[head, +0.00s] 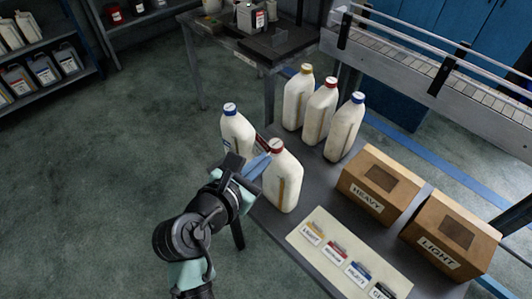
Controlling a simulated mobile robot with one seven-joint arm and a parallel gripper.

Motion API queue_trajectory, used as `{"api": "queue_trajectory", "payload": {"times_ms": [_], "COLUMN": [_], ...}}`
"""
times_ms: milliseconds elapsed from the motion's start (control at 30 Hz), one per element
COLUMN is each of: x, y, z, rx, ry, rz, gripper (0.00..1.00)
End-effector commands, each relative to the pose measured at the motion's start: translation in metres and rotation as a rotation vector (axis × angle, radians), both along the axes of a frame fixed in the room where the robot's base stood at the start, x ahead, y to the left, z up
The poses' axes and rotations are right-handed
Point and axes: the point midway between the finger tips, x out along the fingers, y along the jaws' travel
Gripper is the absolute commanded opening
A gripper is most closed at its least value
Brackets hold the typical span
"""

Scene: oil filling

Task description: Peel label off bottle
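Several white bottles stand on the dark table (330,205). At the front are a blue-capped bottle (236,128) and a red-capped bottle (284,181). Behind them stand a yellow-capped bottle (297,98), another red-capped bottle (319,111) and another blue-capped bottle (344,130). A small dark red patch (263,144) shows between the two front bottles; I cannot tell if it is a label. My gripper (260,168) is at the left side of the front red-capped bottle, before the lower blue-capped one. Contact and finger opening are unclear, and my arm hides part of these bottles.
Two cardboard boxes, marked HEAVY (367,199) and LIGHT (440,246), stand right of the bottles. A pale mat (313,261) with several clipped labels lies in front. A railed conveyor (430,75) runs behind. Shelves and open floor (110,170) are on the left.

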Motion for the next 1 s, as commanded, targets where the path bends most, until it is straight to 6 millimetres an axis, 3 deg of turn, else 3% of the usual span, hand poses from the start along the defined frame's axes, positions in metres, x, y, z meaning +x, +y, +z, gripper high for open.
{"api": "queue_trajectory", "payload": {"times_ms": [600, 1000], "x": [-0.027, -0.03], "y": [0.022, 0.024], "z": [0.016, 0.016], "rx": [0.0, 0.001], "ry": [0.001, -0.002], "rz": [0.002, 0.0], "gripper": [0.0, 0.0]}}
